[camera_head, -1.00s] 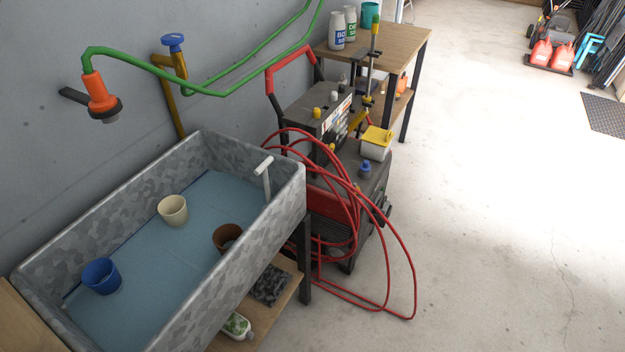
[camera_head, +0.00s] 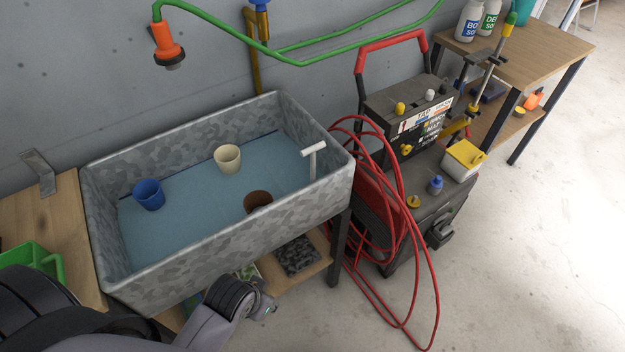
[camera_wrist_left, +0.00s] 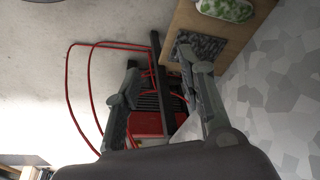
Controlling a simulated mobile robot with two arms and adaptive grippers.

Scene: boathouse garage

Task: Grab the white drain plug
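A white T-handled piece (camera_head: 313,158), which looks like the drain plug, stands upright at the right end inside the grey mottled sink (camera_head: 225,265). Its lower end is hidden by the sink's front wall. My left arm comes in at the bottom left of the head view, in front of and below the sink rim. In the left wrist view my left gripper (camera_wrist_left: 163,105) has its two fingers spread apart with nothing between them. The plug is not seen in that view. My right gripper is in neither view.
In the sink's blue water are a blue cup (camera_head: 149,194), a cream cup (camera_head: 227,158) and a brown cup (camera_head: 258,201). A red hose (camera_head: 402,255) hangs off a black cart (camera_head: 440,200) at right. A green hose with an orange nozzle (camera_head: 166,42) hangs above the sink.

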